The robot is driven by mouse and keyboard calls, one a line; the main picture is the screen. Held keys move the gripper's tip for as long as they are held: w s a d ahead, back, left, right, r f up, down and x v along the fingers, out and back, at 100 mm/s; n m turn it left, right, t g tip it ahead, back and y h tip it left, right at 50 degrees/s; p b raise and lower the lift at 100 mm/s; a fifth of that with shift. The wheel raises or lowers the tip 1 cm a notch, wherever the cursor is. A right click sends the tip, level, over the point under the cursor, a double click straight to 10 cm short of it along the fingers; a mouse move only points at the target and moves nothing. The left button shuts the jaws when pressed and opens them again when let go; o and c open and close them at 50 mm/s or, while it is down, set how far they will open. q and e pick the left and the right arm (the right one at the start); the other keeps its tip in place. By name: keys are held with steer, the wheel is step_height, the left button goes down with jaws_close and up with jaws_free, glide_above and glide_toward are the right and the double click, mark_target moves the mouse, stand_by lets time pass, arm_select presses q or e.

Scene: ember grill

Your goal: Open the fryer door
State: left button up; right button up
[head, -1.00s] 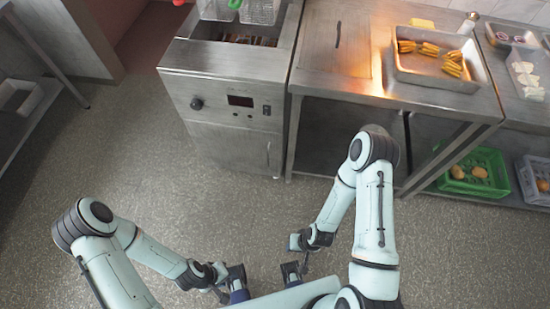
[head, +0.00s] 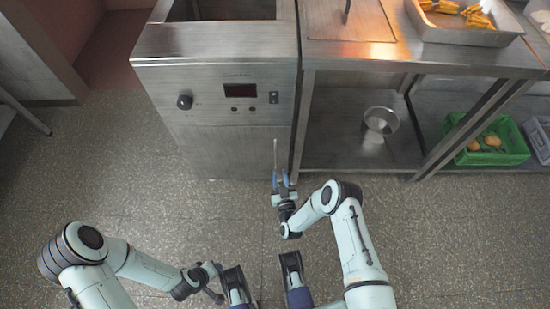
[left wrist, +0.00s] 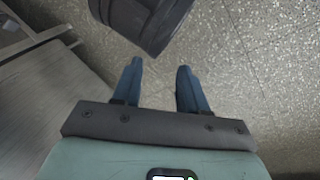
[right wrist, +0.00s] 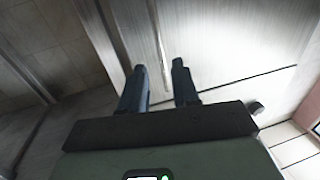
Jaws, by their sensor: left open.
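The fryer door (head: 222,150) is the steel front panel below the fryer's control strip, and it looks shut. Its thin vertical handle (head: 275,152) is near the door's right edge. My right gripper (head: 280,174) is open at the handle's lower end, fingers pointing at the fryer. In the right wrist view the handle (right wrist: 157,35) lines up with the gap between the open fingers (right wrist: 159,66), seemingly just beyond the tips. Contact cannot be told. My left gripper (left wrist: 160,66) is open and empty, low over the floor and away from the fryer.
The fryer's control panel (head: 225,97) has a knob and a display. A steel table (head: 370,60) adjoins on the right, with a metal bowl (head: 381,121) on its lower shelf. A green crate (head: 505,148) sits farther right. The floor before the door is clear.

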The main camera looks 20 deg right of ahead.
mark_target(275, 157)
arm_select(q)
steer(key=shift+y, duration=0.3)
steer(key=shift+w+a+f+b, duration=0.15)
steer(key=shift+a+f+b, duration=0.25)
steer(key=shift+f, duration=0.25)
steer(key=shift+w+a+f+b, duration=0.15)
steer(key=shift+a+f+b, duration=0.1)
steer(key=shift+f+b, duration=0.35)
steer(key=shift+w+a+f+b, duration=0.15)
steer(key=shift+a+f+b, duration=0.2)
steer(key=shift+f, duration=0.4)
arm_select(e)
steer(key=shift+w+d, duration=0.2)
steer(key=shift+w, duration=2.1)
steer(key=shift+w+d, duration=0.15)
steer(key=shift+w, duration=2.15)
jaws_close()
